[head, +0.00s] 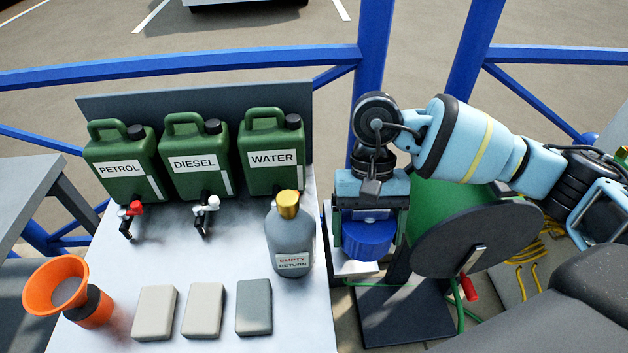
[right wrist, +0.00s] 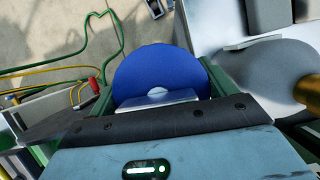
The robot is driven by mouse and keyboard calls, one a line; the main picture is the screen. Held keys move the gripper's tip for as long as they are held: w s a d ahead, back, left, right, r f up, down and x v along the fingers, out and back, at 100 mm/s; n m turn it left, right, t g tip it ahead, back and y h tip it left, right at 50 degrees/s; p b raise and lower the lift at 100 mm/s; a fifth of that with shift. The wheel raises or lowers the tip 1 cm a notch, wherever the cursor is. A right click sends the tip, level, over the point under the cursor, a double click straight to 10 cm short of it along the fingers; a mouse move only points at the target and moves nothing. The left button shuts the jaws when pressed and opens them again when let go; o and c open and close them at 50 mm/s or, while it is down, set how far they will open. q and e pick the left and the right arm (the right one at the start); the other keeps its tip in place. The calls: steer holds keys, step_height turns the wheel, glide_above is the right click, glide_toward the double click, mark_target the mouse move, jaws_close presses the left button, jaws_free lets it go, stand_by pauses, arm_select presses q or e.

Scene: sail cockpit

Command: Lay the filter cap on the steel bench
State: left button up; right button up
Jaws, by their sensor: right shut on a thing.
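My right gripper (head: 369,228) is shut on a round blue cap (head: 368,243), which I take to be the filter cap. In the head view it hangs just right of the steel bench's (head: 220,250) right edge, in front of a small pale ledge; its height above that ledge is hard to tell. In the right wrist view the blue cap (right wrist: 160,65) sits between the green fingers of the gripper (right wrist: 162,92). My left gripper is not in view.
A grey bottle (head: 290,240) with a gold cap stands at the bench's right edge, near the gripper. Green canisters (head: 195,160) line the back. Several blocks (head: 203,310) and an orange funnel (head: 62,285) stand in front. A dark disc-shaped reel (head: 460,230) is at right.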

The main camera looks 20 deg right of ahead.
mark_target(383, 238)
steer(key=s+n, duration=0.1)
steer(key=s+n+h, duration=0.1)
steer(key=s+n, duration=0.1)
steer(key=shift+s+d+r+n, duration=0.25)
steer(key=shift+s+d+n, duration=0.1)
steer(key=shift+s+n, duration=0.05)
steer(key=shift+s, duration=0.1)
